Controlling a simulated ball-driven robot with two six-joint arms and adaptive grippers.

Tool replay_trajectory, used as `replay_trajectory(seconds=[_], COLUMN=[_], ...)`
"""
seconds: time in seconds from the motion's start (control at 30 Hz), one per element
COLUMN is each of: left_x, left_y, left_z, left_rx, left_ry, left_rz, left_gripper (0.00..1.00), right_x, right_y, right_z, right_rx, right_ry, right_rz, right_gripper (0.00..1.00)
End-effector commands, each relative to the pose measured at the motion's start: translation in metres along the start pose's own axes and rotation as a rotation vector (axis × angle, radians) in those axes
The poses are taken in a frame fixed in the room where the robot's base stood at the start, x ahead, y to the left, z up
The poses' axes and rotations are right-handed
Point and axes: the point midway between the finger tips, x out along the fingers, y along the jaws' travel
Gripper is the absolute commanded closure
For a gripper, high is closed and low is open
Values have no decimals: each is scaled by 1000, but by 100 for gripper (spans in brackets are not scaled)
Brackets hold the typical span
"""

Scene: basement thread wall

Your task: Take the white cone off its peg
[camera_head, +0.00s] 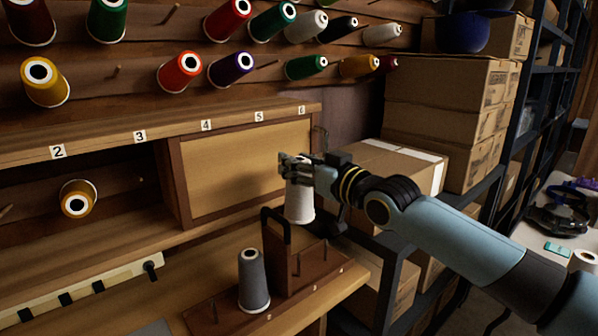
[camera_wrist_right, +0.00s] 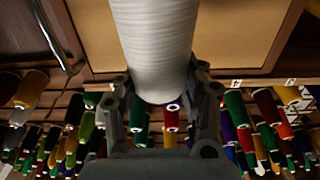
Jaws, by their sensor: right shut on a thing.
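A white cone (camera_head: 299,203) hangs in my right gripper (camera_head: 297,170), with its wide end down. The right gripper is shut on the cone's upper part. The cone's lower end shows bare above the wooden stand (camera_head: 325,275), and pegs (camera_head: 298,264) on the stand show below it, apart from it in the picture. In the right wrist view the white cone (camera_wrist_right: 155,45) lies between the two fingers of my right gripper (camera_wrist_right: 160,85). Two more white cones (camera_head: 306,26) (camera_head: 381,35) sit on the wall's upper pegs. My left gripper is out of view.
Cardboard boxes (camera_head: 395,165) and a blue metal rack (camera_head: 490,180) stand to the right.

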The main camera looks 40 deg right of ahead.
Motion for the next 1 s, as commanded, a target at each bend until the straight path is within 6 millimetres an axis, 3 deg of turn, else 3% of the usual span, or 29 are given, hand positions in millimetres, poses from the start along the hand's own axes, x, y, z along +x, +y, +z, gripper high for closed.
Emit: replay_trajectory(seconds=[0.13, 0.57, 1.0], left_x=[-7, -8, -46], left_y=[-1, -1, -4], left_z=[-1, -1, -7], left_rx=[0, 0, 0], left_ry=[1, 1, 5], left_rz=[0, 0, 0], left_gripper=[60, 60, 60], right_x=[0, 0, 0], right_y=[0, 0, 0], right_z=[-14, -17, -57], right_rx=[0, 0, 0], right_ry=[1, 1, 1], right_rz=[0, 0, 0], right_gripper=[100, 100, 100])
